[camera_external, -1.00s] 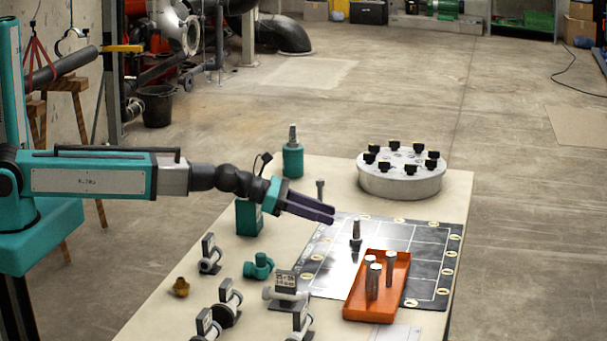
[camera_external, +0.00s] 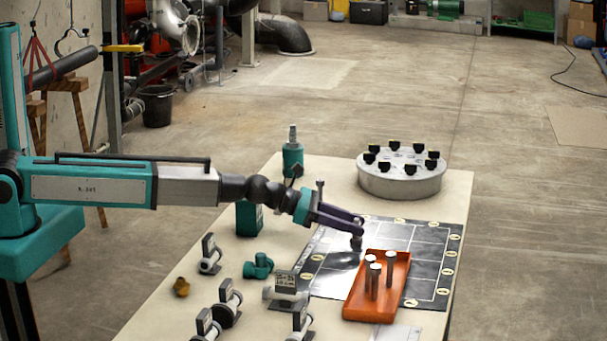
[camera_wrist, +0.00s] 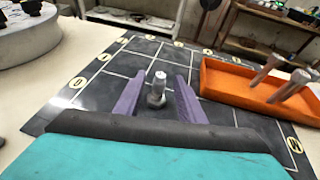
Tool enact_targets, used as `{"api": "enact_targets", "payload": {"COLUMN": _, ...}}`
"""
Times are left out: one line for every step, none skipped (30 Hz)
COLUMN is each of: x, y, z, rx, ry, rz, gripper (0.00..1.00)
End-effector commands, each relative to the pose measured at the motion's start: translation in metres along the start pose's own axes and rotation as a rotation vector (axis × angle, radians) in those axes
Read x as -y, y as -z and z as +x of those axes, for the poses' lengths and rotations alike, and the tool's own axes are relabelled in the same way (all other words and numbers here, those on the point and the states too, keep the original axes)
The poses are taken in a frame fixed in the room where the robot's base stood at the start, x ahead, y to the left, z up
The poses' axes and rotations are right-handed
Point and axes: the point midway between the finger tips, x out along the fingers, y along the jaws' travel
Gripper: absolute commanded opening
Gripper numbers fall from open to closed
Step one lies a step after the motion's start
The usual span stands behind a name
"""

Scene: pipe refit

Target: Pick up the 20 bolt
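A grey bolt (camera_external: 356,244) stands upright on the dark gridded mat (camera_external: 412,232), left of the orange tray. It also shows in the wrist view (camera_wrist: 158,88). My gripper (camera_external: 354,226) has its purple fingers reaching to this bolt. In the wrist view my gripper (camera_wrist: 156,92) is open, with one finger on each side of the bolt and gaps between. Three more bolts (camera_external: 391,268) stand in the orange tray (camera_external: 360,304). No size number can be read on any bolt.
The orange tray (camera_wrist: 222,82) stands close to the right of my gripper. A round flange with black knobs (camera_external: 400,182) sits at the back. Several pipe fittings (camera_external: 286,292) lie at the front left.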

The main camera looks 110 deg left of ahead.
Motion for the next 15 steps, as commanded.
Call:
{"api": "enact_targets", "payload": {"x": 0.0000, "y": 0.0000, "z": 0.0010, "rx": 0.000, "ry": 0.000, "rz": 0.000, "gripper": 0.36}}
{"api": "enact_targets", "payload": {"x": 0.0000, "y": 0.0000, "z": 0.0010, "rx": 0.000, "ry": 0.000, "rz": 0.000, "gripper": 0.36}}
{"api": "enact_targets", "payload": {"x": 0.0001, "y": 0.0000, "z": 0.0008, "rx": 0.000, "ry": 0.000, "rz": 0.000, "gripper": 0.36}}
{"api": "enact_targets", "payload": {"x": 0.0001, "y": -0.0001, "z": 0.0007, "rx": 0.000, "ry": 0.000, "rz": 0.000, "gripper": 0.36}}
{"api": "enact_targets", "payload": {"x": 0.0002, "y": -0.0001, "z": 0.0006, "rx": 0.000, "ry": 0.000, "rz": 0.000, "gripper": 0.36}}
{"api": "enact_targets", "payload": {"x": 0.0002, "y": 0.0000, "z": 0.0006, "rx": 0.000, "ry": 0.000, "rz": 0.000, "gripper": 0.36}}
{"api": "enact_targets", "payload": {"x": 0.0001, "y": 0.0000, "z": 0.0006, "rx": 0.000, "ry": 0.000, "rz": 0.000, "gripper": 0.36}}
{"api": "enact_targets", "payload": {"x": 0.0001, "y": -0.0001, "z": 0.0006, "rx": 0.000, "ry": 0.000, "rz": 0.000, "gripper": 0.36}}
{"api": "enact_targets", "payload": {"x": 0.0002, "y": 0.0000, "z": 0.0006, "rx": 0.000, "ry": 0.000, "rz": 0.000, "gripper": 0.36}}
{"api": "enact_targets", "payload": {"x": 0.0001, "y": 0.0000, "z": 0.0007, "rx": 0.000, "ry": 0.000, "rz": 0.001, "gripper": 0.36}}
{"api": "enact_targets", "payload": {"x": 0.0001, "y": 0.0001, "z": 0.0011, "rx": 0.000, "ry": 0.000, "rz": 0.001, "gripper": 0.36}}
{"api": "enact_targets", "payload": {"x": 0.0001, "y": 0.0002, "z": 0.0020, "rx": 0.000, "ry": 0.000, "rz": 0.001, "gripper": 0.36}}
{"api": "enact_targets", "payload": {"x": 0.0000, "y": 0.0003, "z": 0.0029, "rx": 0.000, "ry": 0.000, "rz": 0.001, "gripper": 0.36}}
{"api": "enact_targets", "payload": {"x": -0.0002, "y": 0.0004, "z": 0.0041, "rx": 0.000, "ry": 0.000, "rz": 0.001, "gripper": 0.36}}
{"api": "enact_targets", "payload": {"x": -0.0003, "y": 0.0006, "z": 0.0062, "rx": 0.000, "ry": 0.000, "rz": 0.001, "gripper": 0.36}}
